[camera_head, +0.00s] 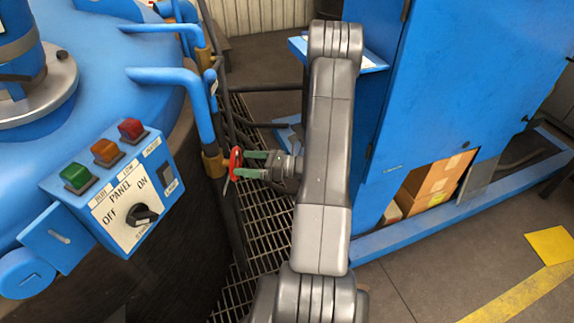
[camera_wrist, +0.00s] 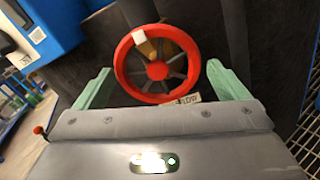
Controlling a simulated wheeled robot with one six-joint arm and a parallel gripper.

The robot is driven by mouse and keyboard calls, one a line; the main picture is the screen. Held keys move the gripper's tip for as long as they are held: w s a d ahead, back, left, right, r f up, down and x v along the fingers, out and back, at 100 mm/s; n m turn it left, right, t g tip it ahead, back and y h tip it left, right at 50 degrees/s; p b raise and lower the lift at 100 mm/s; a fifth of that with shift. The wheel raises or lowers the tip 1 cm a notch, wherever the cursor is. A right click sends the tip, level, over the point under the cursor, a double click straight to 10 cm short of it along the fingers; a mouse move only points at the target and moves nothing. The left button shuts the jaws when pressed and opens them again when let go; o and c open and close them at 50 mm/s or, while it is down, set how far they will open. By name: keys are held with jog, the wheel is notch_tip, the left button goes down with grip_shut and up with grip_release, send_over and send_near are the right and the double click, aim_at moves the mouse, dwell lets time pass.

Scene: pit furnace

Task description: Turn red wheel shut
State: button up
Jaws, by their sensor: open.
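The red wheel (camera_head: 234,160) is mounted beside the furnace, next to a brass fitting and blue pipe. In the wrist view the red wheel (camera_wrist: 157,66) faces me, with dark spokes, a red hub and a small white and tan piece at its upper part. My gripper (camera_head: 246,164) is at the wheel in the head view. In the wrist view its two green fingers (camera_wrist: 156,84) are spread, one on each side of the wheel's lower half. I see gaps between fingers and rim; contact cannot be told.
A control panel (camera_head: 118,195) with green, orange and red lights and a black knob stands on the blue furnace (camera_head: 100,65) at left. A blue cabinet (camera_head: 440,90) with cardboard boxes (camera_head: 433,183) stands at right. Metal grating (camera_head: 270,222) covers the floor between.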

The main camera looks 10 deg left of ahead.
aim_at(238, 163)
jog(key=w+d, duration=0.1)
jog(key=d, duration=1.2)
jog(key=shift+w+d, duration=0.25)
jog(key=shift+d, duration=0.15)
jog(key=shift+a+f, duration=0.1)
jog(key=a, duration=0.5)
jog(key=s+a, duration=0.1)
jog(key=a, duration=0.5)
jog(key=s+a, duration=0.1)
jog(key=a, duration=0.5)
jog(key=shift+s+a, duration=0.1)
jog(key=shift+a, duration=0.05)
jog(key=w+d, duration=0.2)
jog(key=d, duration=1.5)
jog(key=a, duration=0.5)
jog(key=s+a, duration=0.1)
jog(key=a, duration=0.5)
jog(key=s+a, duration=0.1)
jog(key=a, duration=0.5)
jog(key=shift+a+f, duration=0.1)
jog(key=shift+f+n+b, duration=0.15)
jog(key=shift+n+b, duration=0.45)
jog(key=shift+b, duration=0.1)
jog(key=shift+n+b, duration=0.7)
jog(key=shift+n, duration=0.2)
jog(key=shift+r+n+b, duration=0.25)
jog(key=shift+n+b, duration=0.7)
jog(key=shift+n, duration=0.45)
